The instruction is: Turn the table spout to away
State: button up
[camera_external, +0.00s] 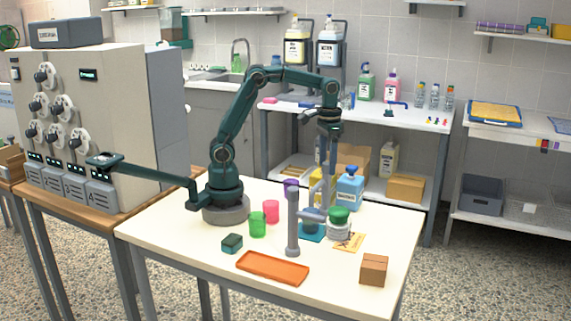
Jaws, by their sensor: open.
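The table spout (293,225) looks like a grey upright post near the middle of the white table, with a short arm reaching to the right from it. A blue square base (311,232) lies just right of the post, partly hidden by the spout's arm. My gripper (327,168) points down above the table, behind and to the right of the post. It is open and appears empty. Its fingertips are thin and small here, in front of the yellow container (319,190), so their exact gap to the spout cannot be told.
A green-lidded jar (339,222), a blue bottle (349,189) and a yellow card (350,242) crowd the spout's right side. Green (257,225) and pink (271,211) cups stand left. An orange tray (272,268) and a cardboard box (373,270) are in front.

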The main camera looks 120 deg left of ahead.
jog(key=shift+f, duration=0.1)
grip_shut()
dwell(1.4)
